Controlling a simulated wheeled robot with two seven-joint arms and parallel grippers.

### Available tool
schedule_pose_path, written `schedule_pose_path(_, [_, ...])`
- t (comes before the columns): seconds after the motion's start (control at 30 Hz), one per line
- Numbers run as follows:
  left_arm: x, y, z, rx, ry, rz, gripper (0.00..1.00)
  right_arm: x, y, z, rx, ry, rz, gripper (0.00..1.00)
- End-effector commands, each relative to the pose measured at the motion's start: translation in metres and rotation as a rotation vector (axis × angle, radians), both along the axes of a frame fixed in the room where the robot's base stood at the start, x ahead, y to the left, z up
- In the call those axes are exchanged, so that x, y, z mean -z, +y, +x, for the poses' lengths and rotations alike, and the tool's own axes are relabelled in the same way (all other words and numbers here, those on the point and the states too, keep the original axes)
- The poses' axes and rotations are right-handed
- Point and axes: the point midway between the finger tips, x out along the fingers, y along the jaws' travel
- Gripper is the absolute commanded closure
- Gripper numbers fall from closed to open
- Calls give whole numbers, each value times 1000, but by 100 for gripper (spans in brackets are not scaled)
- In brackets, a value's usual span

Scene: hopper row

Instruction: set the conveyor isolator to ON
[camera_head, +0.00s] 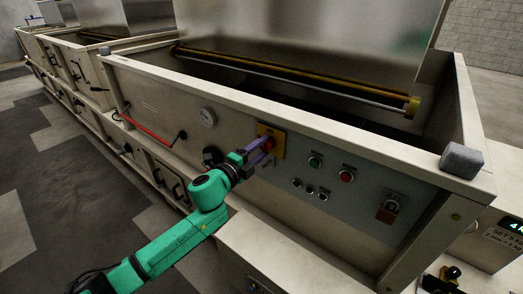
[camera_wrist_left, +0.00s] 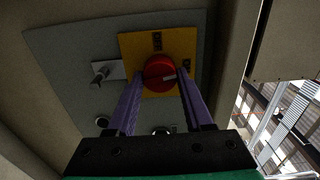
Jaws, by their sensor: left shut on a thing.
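The conveyor isolator is a red round knob (camera_wrist_left: 158,72) on a yellow plate (camera_wrist_left: 130,44), set in the hopper's grey control panel. In the head view the yellow plate (camera_head: 278,133) shows at the panel's upper left, with the knob mostly behind my fingers. My left gripper (camera_head: 268,146) has its purple fingers on either side of the knob, shut on it. In the wrist view a pale mark on the knob points to the right. My right gripper is not in view.
The panel also has a green button (camera_head: 315,162), a red button (camera_head: 346,175), several small knobs below, and a padlock-like fitting (camera_head: 388,208). A ledge juts out below.

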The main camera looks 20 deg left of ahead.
Motion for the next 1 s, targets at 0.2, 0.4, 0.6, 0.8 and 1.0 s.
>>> schedule_pose_path(0.2, [2,0,0,0,-47,122,100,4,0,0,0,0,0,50])
schedule_pose_path(0.4, [1,0,0,0,-72,183,100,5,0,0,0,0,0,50])
schedule_pose_path(0.6, [1,0,0,0,-81,208,100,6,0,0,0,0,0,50])
schedule_pose_path(0.8, [1,0,0,0,-82,209,100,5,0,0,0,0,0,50])
schedule_pose_path(1.0, [1,0,0,0,-82,209,26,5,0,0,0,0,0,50])
